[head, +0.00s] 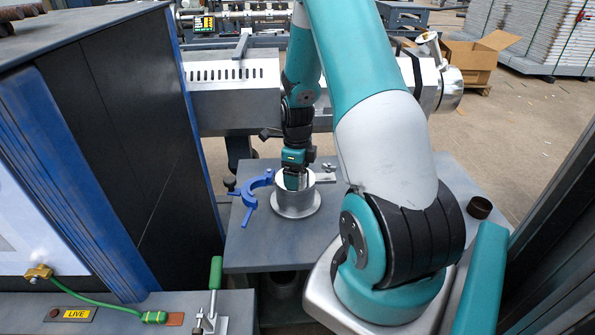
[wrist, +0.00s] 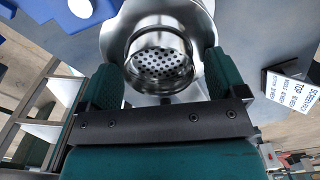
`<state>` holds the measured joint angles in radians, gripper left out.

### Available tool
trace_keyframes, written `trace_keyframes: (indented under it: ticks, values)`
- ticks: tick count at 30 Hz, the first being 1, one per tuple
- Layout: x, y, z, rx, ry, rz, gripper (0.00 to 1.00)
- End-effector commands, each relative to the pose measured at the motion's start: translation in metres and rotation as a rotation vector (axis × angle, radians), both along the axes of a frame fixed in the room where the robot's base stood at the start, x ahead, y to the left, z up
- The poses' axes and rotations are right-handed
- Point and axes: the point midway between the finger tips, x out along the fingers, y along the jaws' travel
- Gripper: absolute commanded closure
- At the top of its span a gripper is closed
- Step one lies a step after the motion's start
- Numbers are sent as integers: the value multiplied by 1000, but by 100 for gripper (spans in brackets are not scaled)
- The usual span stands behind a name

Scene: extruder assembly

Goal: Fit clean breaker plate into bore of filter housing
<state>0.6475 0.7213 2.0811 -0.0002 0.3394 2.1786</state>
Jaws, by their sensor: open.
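The filter housing (head: 297,203) is a silver cylinder on a wide round flange, standing upright on the grey table. In the wrist view the housing (wrist: 143,22) shows its open bore. The breaker plate (wrist: 160,65), a round metal disc full of small holes, appears inside the bore; how deep it sits I cannot tell. My gripper (head: 296,182) points down at the housing's mouth. In the wrist view my gripper (wrist: 163,76) is open, one green finger on each side of the plate and ring. Contact with either is unclear.
A blue clamp (head: 252,192) lies left of the housing. A labelled block (wrist: 290,90) shows at right in the wrist view. The extruder barrel (head: 235,95) runs behind; a dark cabinet (head: 120,130) bounds the left.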

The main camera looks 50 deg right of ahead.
Motion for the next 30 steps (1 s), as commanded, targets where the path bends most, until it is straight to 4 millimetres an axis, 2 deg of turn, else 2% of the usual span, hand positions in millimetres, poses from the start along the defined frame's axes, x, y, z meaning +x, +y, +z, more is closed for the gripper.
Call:
trace_keyframes:
  ticks: [5,12,18,22,27,29,30]
  values:
    - [1,-1,18,-2,-3,0,10]
    - [1,0,72,-3,-4,0,10]
    - [1,0,107,-2,-3,0,10]
    - [0,0,119,-1,-1,0,10]
    - [1,1,124,0,-1,8,10]
    - [3,8,127,3,-6,54,10]
    - [6,17,131,6,-14,120,10]
